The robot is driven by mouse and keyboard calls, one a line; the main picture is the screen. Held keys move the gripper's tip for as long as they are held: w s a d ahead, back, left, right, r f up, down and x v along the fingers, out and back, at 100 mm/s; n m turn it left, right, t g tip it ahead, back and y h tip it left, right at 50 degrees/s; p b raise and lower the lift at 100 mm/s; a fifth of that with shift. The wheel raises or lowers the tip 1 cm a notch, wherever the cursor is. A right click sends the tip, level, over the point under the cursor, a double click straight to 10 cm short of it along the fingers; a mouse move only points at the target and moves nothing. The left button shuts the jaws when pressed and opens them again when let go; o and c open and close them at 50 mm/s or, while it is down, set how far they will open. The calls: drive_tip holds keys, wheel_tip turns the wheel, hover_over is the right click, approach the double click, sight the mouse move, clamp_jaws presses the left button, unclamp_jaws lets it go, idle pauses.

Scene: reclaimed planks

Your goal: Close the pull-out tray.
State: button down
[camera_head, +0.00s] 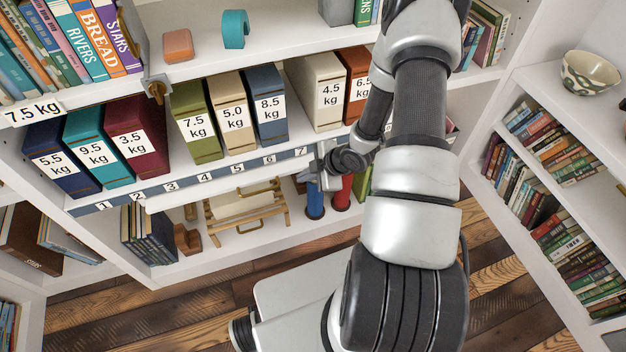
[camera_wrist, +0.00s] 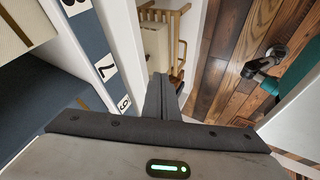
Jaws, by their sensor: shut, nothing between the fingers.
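A white panel (camera_head: 225,183) runs just under the blue number strip (camera_head: 190,178) of the bookcase; it looks like the pull-out tray, jutting slightly past the strip. In the wrist view a white band (camera_wrist: 122,40) beside the numbers looks like the same panel. How far out it stands is hard to tell. My gripper (camera_head: 314,174) is at the right part of the strip, near its front edge. In the wrist view my gripper (camera_wrist: 160,85) has its fingers together and empty, close beside the white band. I cannot tell whether they touch it.
Weighted binders (camera_head: 195,125) stand on the shelf above the strip. A wooden rack (camera_head: 245,208) and a blue cylinder (camera_head: 315,200) stand on the shelf below. Another bookcase (camera_head: 535,85) with a bowl (camera_head: 590,72) is at the right. Plank floor (camera_head: 490,270) shows between.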

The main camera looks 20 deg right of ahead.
sight(296, 167)
drive_tip(key=shift+w, duration=1.05)
drive_tip(key=shift+w+p, duration=0.4)
drive_tip(key=shift+w, duration=0.9)
drive_tip(key=shift+s, duration=0.1)
